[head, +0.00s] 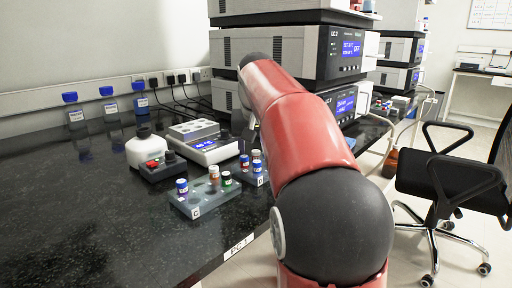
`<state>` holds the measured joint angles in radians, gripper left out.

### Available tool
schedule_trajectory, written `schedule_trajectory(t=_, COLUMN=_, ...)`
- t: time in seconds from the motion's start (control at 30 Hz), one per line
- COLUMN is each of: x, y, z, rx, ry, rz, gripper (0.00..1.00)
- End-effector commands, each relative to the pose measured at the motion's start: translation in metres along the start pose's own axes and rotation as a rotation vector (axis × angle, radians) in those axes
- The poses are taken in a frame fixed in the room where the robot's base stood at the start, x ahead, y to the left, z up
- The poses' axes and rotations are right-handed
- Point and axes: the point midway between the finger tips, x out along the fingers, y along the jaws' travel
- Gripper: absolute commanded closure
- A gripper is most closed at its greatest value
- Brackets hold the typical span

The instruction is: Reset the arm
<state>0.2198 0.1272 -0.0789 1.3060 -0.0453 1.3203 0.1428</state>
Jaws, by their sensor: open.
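My red arm with its dark grey joints rises from the bottom right of the head view and reaches up and left over the bench's front edge. Its far end is by the instrument stack, where a small grey part shows behind the red link. My gripper cannot be made out; the arm hides that area. A grey vial rack (204,196) marked with a letter stands near the bench's front edge, with several small vials in it. Another small rack (254,178) with vials stands just left of the arm, partly hidden by it.
The black bench (80,215) is clear at left. Stacked instruments (290,52) rise behind the arm. An office chair (445,175) stands on the floor at right.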

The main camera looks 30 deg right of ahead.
Motion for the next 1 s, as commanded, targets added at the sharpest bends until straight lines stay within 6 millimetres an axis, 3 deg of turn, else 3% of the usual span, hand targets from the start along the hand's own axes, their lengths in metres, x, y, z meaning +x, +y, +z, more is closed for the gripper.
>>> schedule_trajectory(t=0.53, x=-0.001, y=0.000, z=-0.001, rx=0.000, ry=0.000, rz=0.000, gripper=0.42)
schedule_trajectory(t=1.0, x=-0.026, y=0.000, z=-0.011, rx=0.000, ry=0.000, rz=0.000, gripper=0.42)
